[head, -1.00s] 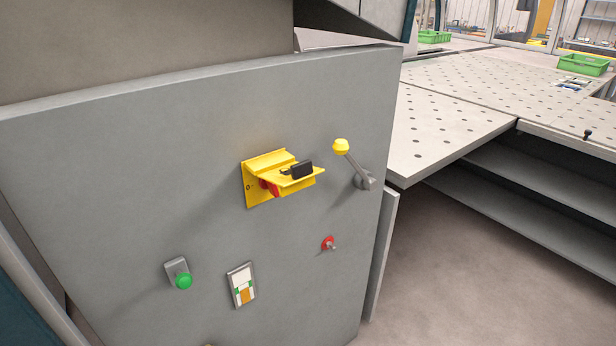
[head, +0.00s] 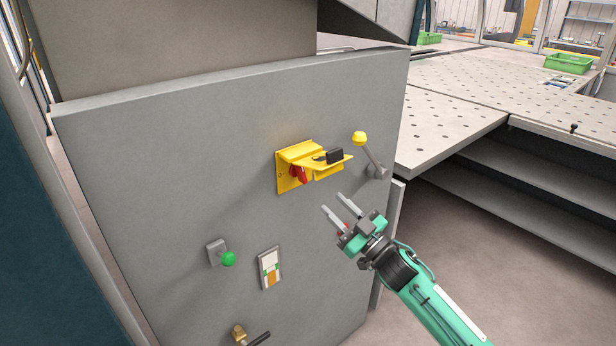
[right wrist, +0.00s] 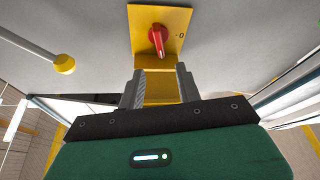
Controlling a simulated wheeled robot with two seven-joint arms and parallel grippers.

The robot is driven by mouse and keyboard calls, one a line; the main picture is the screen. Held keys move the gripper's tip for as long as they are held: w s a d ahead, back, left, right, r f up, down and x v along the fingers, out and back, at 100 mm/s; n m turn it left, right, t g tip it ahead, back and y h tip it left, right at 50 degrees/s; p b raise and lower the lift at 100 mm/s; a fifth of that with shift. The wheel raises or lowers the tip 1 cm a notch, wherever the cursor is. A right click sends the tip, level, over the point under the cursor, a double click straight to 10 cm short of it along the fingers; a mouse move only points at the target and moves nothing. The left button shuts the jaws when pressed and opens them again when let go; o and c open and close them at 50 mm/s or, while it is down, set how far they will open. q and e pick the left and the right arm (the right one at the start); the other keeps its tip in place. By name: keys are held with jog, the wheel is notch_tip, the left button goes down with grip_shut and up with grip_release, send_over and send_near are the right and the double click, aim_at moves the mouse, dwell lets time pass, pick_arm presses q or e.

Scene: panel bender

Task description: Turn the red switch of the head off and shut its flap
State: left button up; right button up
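The red switch (head: 299,174) sits on a yellow plate (head: 284,184) on the grey panel. Its yellow flap (head: 328,163) stands out from the plate above the switch, with a black handle (head: 335,155) on it. In the right wrist view the red switch (right wrist: 157,40) shows on its yellow plate with a "0" mark at its right. My right gripper (head: 334,203) is open and empty, below and in front of the flap, its fingers pointing up and left. Its fingers (right wrist: 160,88) also show apart in the right wrist view. My left gripper is not in view.
A yellow-knobbed lever (head: 369,152) is right of the flap. A green button (head: 228,258), a white-and-orange rocker (head: 270,268) and a brass fitting with a dark handle (head: 240,335) are lower on the panel. A perforated table (head: 450,110) lies to the right.

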aim_at(304, 176)
jog(key=p+x, duration=0.2)
jog(key=x, duration=0.7)
jog(key=shift+w+a+r, duration=0.1)
jog(key=shift+w+a, duration=0.05)
jog(key=shift+w, duration=0.15)
jog(key=shift+w+a, duration=0.3)
grip_shut()
